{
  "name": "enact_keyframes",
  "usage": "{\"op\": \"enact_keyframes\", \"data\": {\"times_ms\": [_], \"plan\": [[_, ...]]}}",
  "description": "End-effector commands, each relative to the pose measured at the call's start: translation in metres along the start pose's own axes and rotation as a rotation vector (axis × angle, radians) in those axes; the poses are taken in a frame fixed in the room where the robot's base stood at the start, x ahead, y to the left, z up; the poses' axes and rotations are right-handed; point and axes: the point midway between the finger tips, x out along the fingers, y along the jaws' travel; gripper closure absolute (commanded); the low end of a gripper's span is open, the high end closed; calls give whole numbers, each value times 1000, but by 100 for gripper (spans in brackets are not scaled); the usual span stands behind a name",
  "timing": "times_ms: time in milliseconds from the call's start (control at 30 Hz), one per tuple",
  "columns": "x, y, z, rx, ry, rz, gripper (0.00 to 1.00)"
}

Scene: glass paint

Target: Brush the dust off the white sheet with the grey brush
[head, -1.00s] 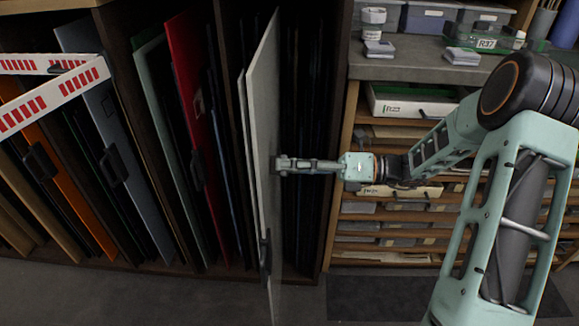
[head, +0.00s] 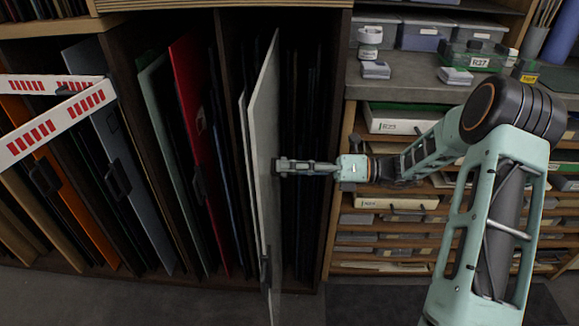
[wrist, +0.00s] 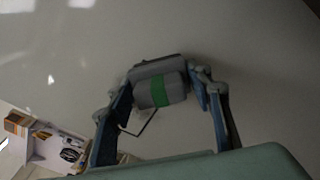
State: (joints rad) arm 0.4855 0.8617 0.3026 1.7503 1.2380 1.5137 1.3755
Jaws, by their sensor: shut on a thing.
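The white sheet (head: 263,120) stands on edge in the rack, pulled partly out, with a dark handle on its front edge. It fills most of the wrist view (wrist: 235,50) as a grey, glossy surface. My gripper (head: 279,166) is at the sheet's right face, near mid-height. In the wrist view its fingers are shut on the grey brush (wrist: 150,72), which has a green band. The brush is at or very near the sheet; contact is hard to tell. Pale spots show on the sheet at the left, but I cannot tell dust from glare.
Other upright panels, including a red one (head: 193,110), fill the rack to the left. A red-and-white barrier (head: 60,120) crosses the far left. A grey counter (head: 405,84) with boxes stands above drawers (head: 400,122) at the right.

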Motion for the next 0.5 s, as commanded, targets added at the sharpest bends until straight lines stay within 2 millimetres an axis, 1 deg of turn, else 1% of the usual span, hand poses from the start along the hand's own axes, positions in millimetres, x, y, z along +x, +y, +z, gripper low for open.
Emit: {"op": "enact_keyframes", "data": {"times_ms": [133, 300, 500], "plan": [[1, 7, -3, 3, 0, 3, 73], [0, 19, -14, 3, 0, 2, 73], [-1, 28, -25, 3, 0, 2, 73]]}}
